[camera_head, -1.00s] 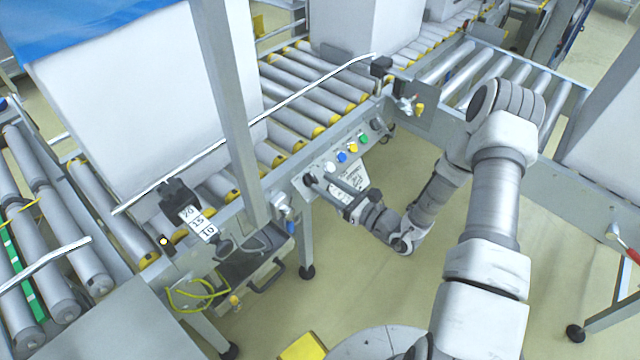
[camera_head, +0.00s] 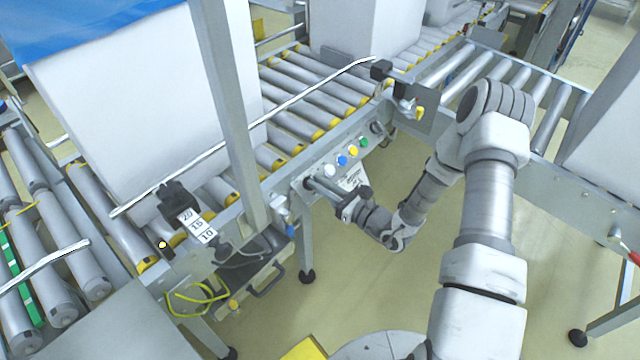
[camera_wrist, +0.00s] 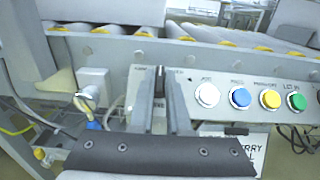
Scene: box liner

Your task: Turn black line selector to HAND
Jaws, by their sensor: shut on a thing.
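The black line selector (camera_wrist: 160,74) is a small dark knob at the left end of the grey control panel in the wrist view. Only a narrow, roughly upright part shows between my fingertips. My gripper (camera_wrist: 161,82) is shut on it, one finger on each side. In the head view my gripper (camera_head: 311,183) reaches the panel's left end from the front right, and it hides the selector there. The small panel markings around the selector are too blurred or covered to read, so its exact setting cannot be told.
To the right of the selector are white (camera_wrist: 207,95), blue (camera_wrist: 240,98), yellow (camera_wrist: 270,99) and green (camera_wrist: 297,102) buttons. A grey socket box (camera_wrist: 93,84) with cables is on the left. The roller conveyor (camera_head: 300,100) runs behind the panel.

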